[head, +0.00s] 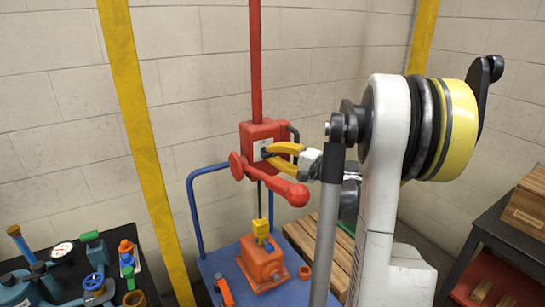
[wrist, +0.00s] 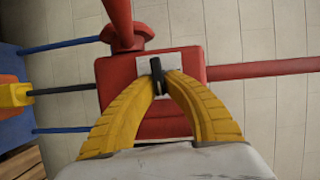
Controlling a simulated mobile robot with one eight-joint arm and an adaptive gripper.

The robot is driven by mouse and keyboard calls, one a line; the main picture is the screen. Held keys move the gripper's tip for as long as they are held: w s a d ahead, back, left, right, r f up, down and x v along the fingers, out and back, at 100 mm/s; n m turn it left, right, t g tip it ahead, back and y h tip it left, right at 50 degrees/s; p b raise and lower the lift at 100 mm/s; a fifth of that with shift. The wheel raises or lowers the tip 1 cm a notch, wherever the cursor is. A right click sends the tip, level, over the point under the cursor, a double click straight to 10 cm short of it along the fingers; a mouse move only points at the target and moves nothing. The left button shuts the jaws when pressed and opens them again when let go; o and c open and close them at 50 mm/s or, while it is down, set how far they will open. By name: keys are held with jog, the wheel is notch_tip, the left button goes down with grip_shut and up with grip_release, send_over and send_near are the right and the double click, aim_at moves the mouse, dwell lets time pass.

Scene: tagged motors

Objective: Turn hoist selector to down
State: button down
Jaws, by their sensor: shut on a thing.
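The hoist is a red box (head: 272,132) on a red vertical post, with a red lever arm below its front. In the wrist view the red box (wrist: 150,105) carries a pale plate (wrist: 142,72) with a small black selector (wrist: 156,68) on it. My gripper (head: 268,153) has yellow fingers and reaches the box from the right. In the wrist view my gripper (wrist: 159,76) is shut on the black selector, with one fingertip on each side. The selector's marks cannot be read.
A yellow hook block (head: 260,227) hangs below over an orange-red motor (head: 262,262) on a blue cart (head: 218,262). The red lever arm (head: 275,182) juts out close to my fingers. A black table (head: 75,245) with tools stands at left.

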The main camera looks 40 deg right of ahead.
jog(key=shift+m, duration=0.5)
jog(key=c, duration=1.5)
grip_release()
jog(key=shift+s, duration=0.1)
jog(key=s, duration=0.4)
jog(key=s+d, duration=0.1)
jog(key=s, duration=0.6)
jog(key=shift+s+d+f, duration=0.1)
jog(key=shift+s+d, duration=0.2)
jog(key=shift+d, duration=0.1)
